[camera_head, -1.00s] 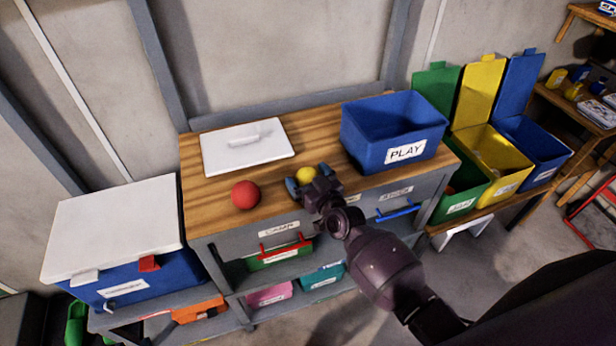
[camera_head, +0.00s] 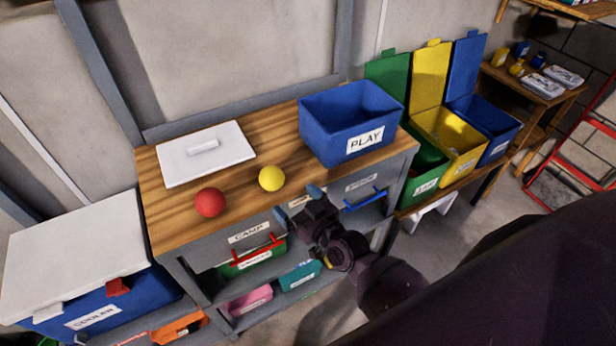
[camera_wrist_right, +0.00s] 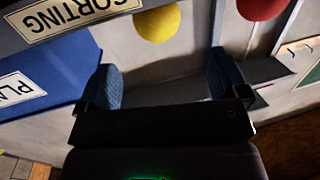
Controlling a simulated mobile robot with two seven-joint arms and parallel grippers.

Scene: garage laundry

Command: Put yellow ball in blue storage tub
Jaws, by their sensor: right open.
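The yellow ball (camera_head: 271,178) rests on the wooden worktop near its front edge, to the right of the red ball. It also shows at the top of the right wrist view (camera_wrist_right: 158,22). The blue storage tub (camera_head: 326,145) labelled PLAY stands open on the worktop, right of the ball. Part of it shows at the left of the right wrist view (camera_wrist_right: 45,85). My right gripper (camera_head: 296,202) is open and empty, in front of the worktop's edge, below and right of the yellow ball and apart from it. My left gripper is not in view.
A red ball (camera_head: 210,202) and a white lid (camera_head: 180,168) lie on the worktop. A cooler (camera_head: 80,250) stands at left. Green, yellow (camera_head: 440,145) and blue open bins stand at right. Drawers with red and blue handles are below the worktop.

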